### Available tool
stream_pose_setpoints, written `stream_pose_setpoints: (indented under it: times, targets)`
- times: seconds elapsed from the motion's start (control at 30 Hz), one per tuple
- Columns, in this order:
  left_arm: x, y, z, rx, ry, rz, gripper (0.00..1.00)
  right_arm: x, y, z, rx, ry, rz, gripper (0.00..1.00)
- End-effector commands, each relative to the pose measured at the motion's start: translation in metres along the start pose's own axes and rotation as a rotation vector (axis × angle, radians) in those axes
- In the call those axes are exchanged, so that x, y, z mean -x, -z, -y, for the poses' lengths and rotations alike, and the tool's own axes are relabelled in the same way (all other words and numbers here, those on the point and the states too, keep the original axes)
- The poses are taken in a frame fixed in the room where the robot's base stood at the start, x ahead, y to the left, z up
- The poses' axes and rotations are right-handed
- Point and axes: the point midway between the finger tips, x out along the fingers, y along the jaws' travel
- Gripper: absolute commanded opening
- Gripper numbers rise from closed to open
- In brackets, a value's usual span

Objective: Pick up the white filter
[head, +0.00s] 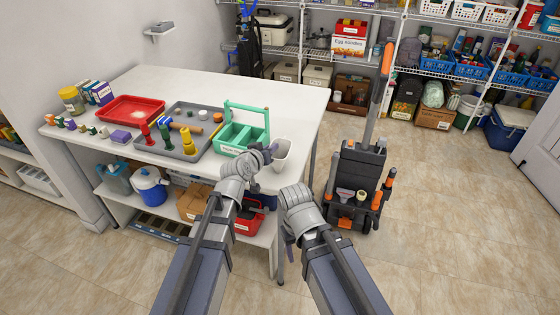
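A white cup-shaped object, which looks like the white filter (283,154), is at the front right corner of the white table (310,100), its open top facing up. My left gripper (270,153) is at its left side, with the fingertips close to or touching its wall. The view does not show whether the fingers are around it or only beside it. My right gripper (289,243) hangs low in front of the table's right end, away from the filter. Its fingers are mostly hidden by its own wrist.
A green caddy (240,127) stands just left of the filter. A grey tray (205,115) with colored items and a red tray (131,109) lie further left. A dark cart (357,175) stands right of the table. The table's back right is clear.

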Motion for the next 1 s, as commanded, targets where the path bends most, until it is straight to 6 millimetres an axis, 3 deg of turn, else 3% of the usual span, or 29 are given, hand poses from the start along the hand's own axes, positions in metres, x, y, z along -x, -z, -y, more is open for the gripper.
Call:
stream_pose_setpoints:
  times: [0.1,1.0]
  targets:
    - [0.0,0.0,-0.0001,0.0,0.0,0.0,0.0,0.0,0.0,0.0,0.0,0.0,0.0,0.6]
    - [0.0,-0.0002,-0.0001,0.0,0.0,0.0,0.0,-0.0001,0.0,0.0,0.0,0.0,0.0,0.6]
